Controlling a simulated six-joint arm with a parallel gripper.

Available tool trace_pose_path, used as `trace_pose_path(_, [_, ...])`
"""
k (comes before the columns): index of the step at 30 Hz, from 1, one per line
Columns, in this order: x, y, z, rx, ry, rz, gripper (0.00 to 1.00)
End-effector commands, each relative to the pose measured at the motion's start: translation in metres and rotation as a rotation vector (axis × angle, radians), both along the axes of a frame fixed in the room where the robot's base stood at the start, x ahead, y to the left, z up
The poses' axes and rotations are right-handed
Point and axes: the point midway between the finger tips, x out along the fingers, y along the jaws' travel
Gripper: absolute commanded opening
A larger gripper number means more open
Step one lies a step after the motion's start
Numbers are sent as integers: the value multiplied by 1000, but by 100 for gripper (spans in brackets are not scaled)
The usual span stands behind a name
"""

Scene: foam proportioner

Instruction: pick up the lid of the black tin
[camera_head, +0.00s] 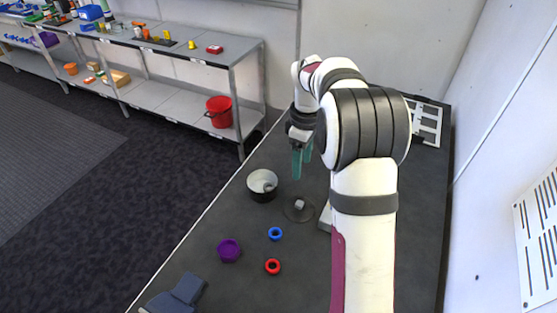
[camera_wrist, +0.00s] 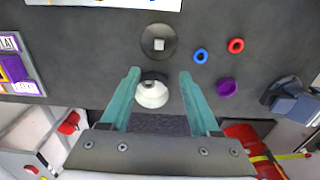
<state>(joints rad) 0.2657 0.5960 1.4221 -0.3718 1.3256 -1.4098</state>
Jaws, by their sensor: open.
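The lid (camera_head: 299,211) is a dark round disc with a light grey square knob, lying flat on the dark table. The lid also shows in the wrist view (camera_wrist: 148,51), at top centre. The black tin (camera_head: 262,196) stands open beside it, to its left and a little farther back, with a pale inside; it also shows in the wrist view (camera_wrist: 151,93). My gripper (camera_head: 302,163) is open with nothing between its teal fingers. It is above the table, apart from the lid. In the wrist view the tin appears between the fingers (camera_wrist: 159,76), below the lid.
A blue ring (camera_head: 275,233), a red ring (camera_head: 273,267) and a purple cup-like piece (camera_head: 229,250) lie on the near part of the table. A blue-grey object (camera_head: 176,298) is at the near edge. A shelf with a red bucket (camera_head: 219,112) stands beyond the table's left edge.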

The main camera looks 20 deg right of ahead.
Motion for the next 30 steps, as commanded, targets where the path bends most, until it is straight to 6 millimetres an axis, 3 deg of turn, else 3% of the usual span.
trace_pose_path(9, [1, -1, -82, 1, 5, 15, 62])
trace_pose_path(21, [-1, -3, -150, 1, 2, 14, 62])
trace_pose_path(30, [0, -3, -158, -1, -1, 13, 61])
